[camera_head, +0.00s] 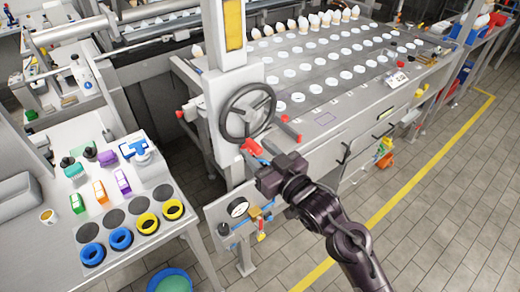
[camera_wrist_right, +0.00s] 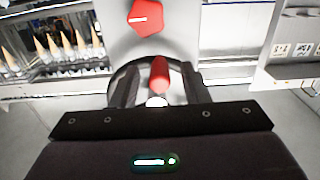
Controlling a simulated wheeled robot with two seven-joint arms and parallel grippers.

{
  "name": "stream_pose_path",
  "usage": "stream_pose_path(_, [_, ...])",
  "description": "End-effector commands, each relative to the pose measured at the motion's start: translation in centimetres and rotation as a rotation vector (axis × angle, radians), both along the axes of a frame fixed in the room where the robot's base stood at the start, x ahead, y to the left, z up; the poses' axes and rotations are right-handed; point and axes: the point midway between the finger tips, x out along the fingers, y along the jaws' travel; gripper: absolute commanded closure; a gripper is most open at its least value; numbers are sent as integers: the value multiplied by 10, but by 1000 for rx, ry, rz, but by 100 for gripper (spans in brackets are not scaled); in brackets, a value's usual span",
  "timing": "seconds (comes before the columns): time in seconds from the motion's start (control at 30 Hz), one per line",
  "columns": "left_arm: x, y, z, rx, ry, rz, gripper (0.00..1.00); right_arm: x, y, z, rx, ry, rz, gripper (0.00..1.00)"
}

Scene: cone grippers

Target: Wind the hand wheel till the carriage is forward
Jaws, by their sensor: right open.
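The dark grey hand wheel (camera_head: 223,118) stands upright on the light grey machine column, left of centre in the head view. Its red handle (camera_head: 254,147) is near the bottom of the rim. My right gripper (camera_head: 258,160) is just below and in front of the wheel, by that handle. In the right wrist view, the red handle (camera_wrist_right: 160,72) lies between the spread, open fingers, with the rim partly hidden behind. I cannot tell whether a finger touches it. I cannot pick out the carriage surely. My left gripper is not in view.
A machine bed (camera_head: 325,75) with rows of white round holes and several cones at the back lies right of the column. A red knob (camera_head: 289,133) sits beside the wheel. A table (camera_head: 35,265) with blue and yellow rings stands at left. A gauge (camera_head: 238,207) is below.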

Motion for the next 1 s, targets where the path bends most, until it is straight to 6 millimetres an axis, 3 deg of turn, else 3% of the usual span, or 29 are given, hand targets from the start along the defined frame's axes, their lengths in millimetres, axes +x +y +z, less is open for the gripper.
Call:
stream_pose_path(0.17, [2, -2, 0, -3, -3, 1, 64, 0, 0, 0, 0, 0, 0, 60])
stream_pose_path(0.47, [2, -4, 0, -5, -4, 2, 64, 0, 0, 0, 0, 0, -1, 99])
stream_pose_path(1.0, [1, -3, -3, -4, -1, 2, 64, 8, -2, -1, -29, -22, -2, 100])
